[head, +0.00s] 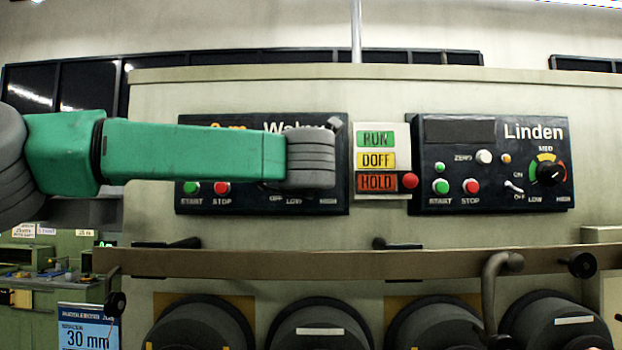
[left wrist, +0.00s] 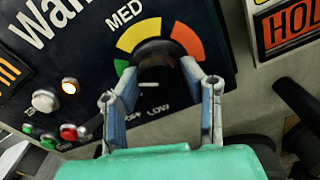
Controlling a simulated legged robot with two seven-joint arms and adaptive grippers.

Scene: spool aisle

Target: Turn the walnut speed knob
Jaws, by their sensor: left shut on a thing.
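The Walnut panel (head: 255,205) is dark, and my left arm covers much of it in the head view. The left wrist view shows its black speed knob (left wrist: 155,72) under a green, yellow and red arc, with MED above and LOW below. My left gripper (left wrist: 157,69) is shut on this knob, one finger on each side. A short white mark shows at the knob's lower edge. In the head view the knob and the fingertips are hidden behind my wrist. My right gripper is not in view.
The Linden panel (head: 470,160) with a similar knob (head: 549,173) is to the right. Between the panels is a RUN, DOFF, HOLD plate (head: 382,160) with a red ball beside HOLD. A rail (head: 330,264) crosses below, above several dark spools (head: 320,318). Start and stop buttons are near my gripper.

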